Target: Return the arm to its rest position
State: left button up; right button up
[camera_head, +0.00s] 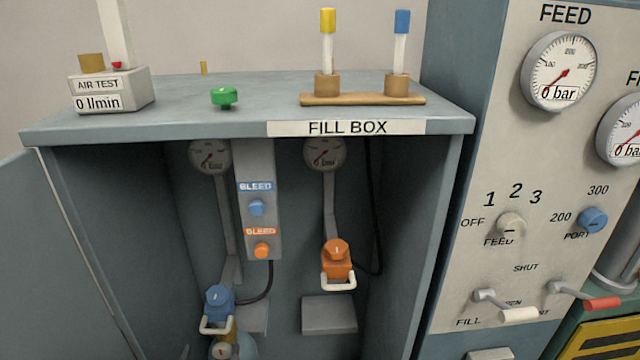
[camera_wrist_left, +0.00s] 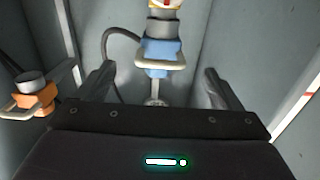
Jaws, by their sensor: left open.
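My left gripper (camera_wrist_left: 158,72) shows in the left wrist view, with its two dark fingers spread apart and nothing held between them. A blue connector (camera_wrist_left: 158,52) with a pale loop handle appears between and beyond the fingertips. I cannot tell how far off it is. In the head view the blue connector (camera_head: 219,297) sits low at the left inside the fill box (camera_head: 160,136), above a yellow neck. No gripper is clear in the head view. My right gripper is in neither view.
An orange connector (camera_head: 336,256) hangs to the right inside the box, and shows in the wrist view (camera_wrist_left: 36,98). A bleed panel (camera_head: 255,200) stands between them. The box has side walls and an open door (camera_head: 70,260). A control panel (camera_head: 520,150) stands at right.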

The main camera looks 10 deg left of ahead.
pick_arm(q)
jog(key=s+d+f+m+g+h+p, duration=0.1)
jog(key=s+d+f+g, duration=0.3)
jog(key=f, duration=0.5)
jog(key=s+d+f+m+g+h+p, duration=0.1)
jog(key=s+d+f+g+h+p, duration=0.1)
jog(key=s+f, duration=0.5)
jog(key=s+d+f+m+g+h+p, duration=0.1)
jog(key=s+d+f+g, duration=0.2)
jog(key=f, duration=0.8)
jog(key=s+f+m+g+p, duration=0.1)
jog(key=s+f+g, duration=0.2)
jog(key=s, duration=0.8)
jog(key=s+f+m+g+p, duration=0.1)
jog(key=s+f+g, duration=0.3)
jog(key=s+f, duration=0.3)
jog(key=s, duration=0.5)
jog(key=shift+a+f, duration=0.2)
jog(key=shift+a, duration=0.2)
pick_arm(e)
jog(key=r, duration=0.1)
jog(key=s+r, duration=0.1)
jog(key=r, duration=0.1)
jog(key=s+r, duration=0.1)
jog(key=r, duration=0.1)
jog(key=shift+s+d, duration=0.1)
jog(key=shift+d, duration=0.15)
pick_arm(q)
jog(key=shift+c, duration=0.3)
